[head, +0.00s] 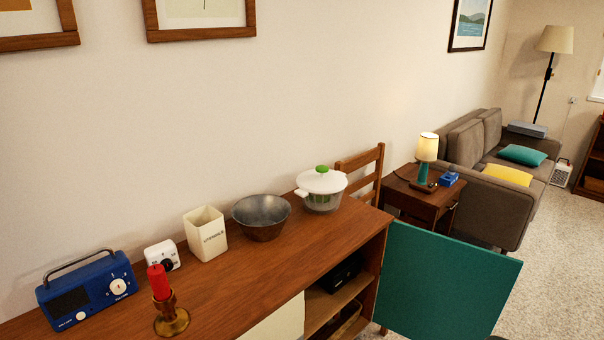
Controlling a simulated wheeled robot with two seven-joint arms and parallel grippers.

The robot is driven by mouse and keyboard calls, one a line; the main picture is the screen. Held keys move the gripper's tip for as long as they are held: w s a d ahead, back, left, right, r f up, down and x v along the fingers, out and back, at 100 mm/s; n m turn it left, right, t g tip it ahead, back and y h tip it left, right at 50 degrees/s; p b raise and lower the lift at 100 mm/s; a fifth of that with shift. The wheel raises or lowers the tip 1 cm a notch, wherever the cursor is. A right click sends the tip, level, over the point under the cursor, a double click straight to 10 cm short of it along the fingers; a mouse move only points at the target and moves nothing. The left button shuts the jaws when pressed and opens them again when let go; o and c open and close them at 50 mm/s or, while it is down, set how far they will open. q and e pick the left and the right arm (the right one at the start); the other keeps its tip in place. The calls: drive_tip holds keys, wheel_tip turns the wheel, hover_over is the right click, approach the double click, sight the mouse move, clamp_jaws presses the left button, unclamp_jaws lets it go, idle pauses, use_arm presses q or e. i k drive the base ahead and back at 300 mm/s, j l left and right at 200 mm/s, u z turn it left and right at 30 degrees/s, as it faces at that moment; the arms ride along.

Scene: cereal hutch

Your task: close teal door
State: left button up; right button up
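The teal door (445,284) is at the lower right of the head view. It stands swung open at the right end of the wooden hutch (238,292), leaving the shelves inside partly exposed. The door's lower part is cut off by the picture's bottom edge. Neither of my grippers shows in this view.
On the hutch top stand a blue radio (88,291), a red candle in a brass holder (171,318), a white timer (161,256), a utensil holder (206,233), a metal bowl (262,217) and a salad spinner (321,189). A cream door panel (277,322) is left of the open shelves.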

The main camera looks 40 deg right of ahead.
sight(432, 286)
drive_tip(key=k+l, duration=0.1)
drive_tip(key=l, duration=0.4)
drive_tip(key=k+l+u, duration=0.1)
drive_tip(key=l, duration=0.4)
drive_tip(key=k+l, duration=0.1)
drive_tip(key=l, duration=0.4)
drive_tip(key=k+l+u, duration=0.1)
drive_tip(key=l, duration=0.3)
drive_tip(key=k+l, duration=0.2)
drive_tip(key=l, duration=0.2)
drive_tip(key=k+l+u, duration=0.15)
drive_tip(key=l, duration=0.25)
drive_tip(key=k+l+u, duration=0.1)
drive_tip(key=k+l, duration=0.15)
drive_tip(key=l, duration=0.15)
drive_tip(key=k+l, duration=0.2)
drive_tip(key=l, duration=0.15)
drive_tip(key=k+l+u, duration=0.1)
drive_tip(key=l, duration=0.3)
drive_tip(key=k+l+u, duration=0.1)
drive_tip(key=l, duration=0.3)
drive_tip(key=k+l, duration=0.2)
drive_tip(key=l, duration=0.15)
drive_tip(key=k+l+u, duration=0.15)
drive_tip(key=l, duration=0.2)
drive_tip(key=k+l+u, duration=0.1)
drive_tip(key=l, duration=0.3)
drive_tip(key=l+u, duration=0.15)
drive_tip(key=l, duration=1.45)
drive_tip(key=i, duration=0.05)
